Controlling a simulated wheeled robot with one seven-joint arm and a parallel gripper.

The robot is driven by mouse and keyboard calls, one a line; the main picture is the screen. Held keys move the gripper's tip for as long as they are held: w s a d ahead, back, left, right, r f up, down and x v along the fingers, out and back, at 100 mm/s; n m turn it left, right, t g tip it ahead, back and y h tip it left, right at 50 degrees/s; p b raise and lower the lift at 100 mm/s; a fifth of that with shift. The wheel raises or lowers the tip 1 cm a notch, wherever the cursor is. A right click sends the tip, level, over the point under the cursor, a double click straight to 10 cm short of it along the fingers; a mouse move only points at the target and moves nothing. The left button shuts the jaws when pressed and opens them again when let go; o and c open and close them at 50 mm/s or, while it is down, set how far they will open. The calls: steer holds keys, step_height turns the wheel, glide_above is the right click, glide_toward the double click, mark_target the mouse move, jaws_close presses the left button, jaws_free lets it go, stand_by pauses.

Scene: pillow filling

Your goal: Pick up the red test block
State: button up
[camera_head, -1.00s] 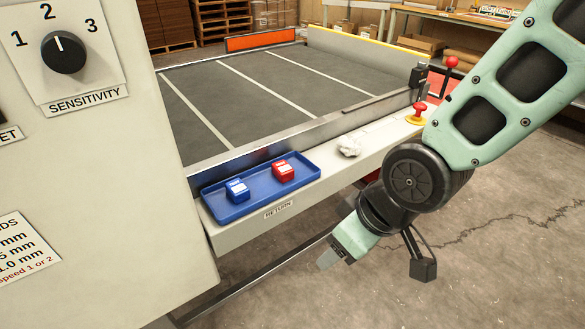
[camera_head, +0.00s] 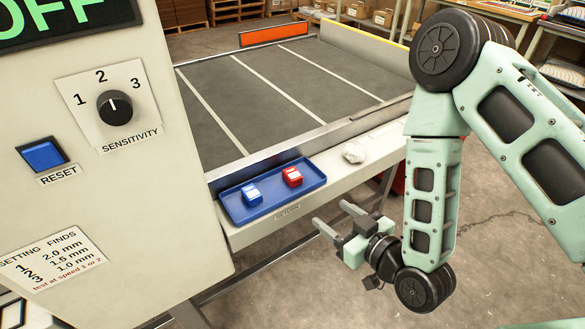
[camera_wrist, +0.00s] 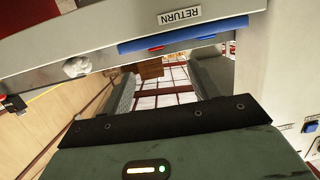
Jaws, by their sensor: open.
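The red test block (camera_head: 292,177) sits in the right part of a shallow blue tray (camera_head: 285,202) on the machine's ledge. A blue block (camera_head: 252,194) sits to its left in the same tray. My gripper (camera_head: 331,214) is open and empty, in front of the ledge and to the lower right of the tray, with its fingers pointing toward the upper left. In the wrist view, the open fingers (camera_wrist: 160,68) show below the ledge's edge.
A crumpled white lump (camera_head: 353,152) lies on the ledge right of the tray. The grey belt (camera_head: 270,90) lies behind the ledge. The control panel (camera_head: 150,200) stands close on the left. A RETURN label (camera_wrist: 179,16) is on the ledge front.

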steer(key=t+b, duration=0.1)
steer(key=b, duration=0.6)
glide_toward(298, 178)
steer(key=b+x, duration=0.1)
steer(key=b, duration=0.5)
steer(key=b+x, duration=0.2)
steer(key=b, duration=0.4)
steer(key=shift+f, duration=0.25)
steer(key=shift+x, duration=1.15)
steer(key=shift+r+b+x, duration=0.1)
steer(key=shift+b+x, duration=0.05)
steer(key=shift+x, duration=1.2)
steer(key=shift+r+b+x, duration=0.15)
steer(key=shift+x, duration=1.15)
steer(key=shift+a, duration=0.1)
steer(key=c, duration=1.1)
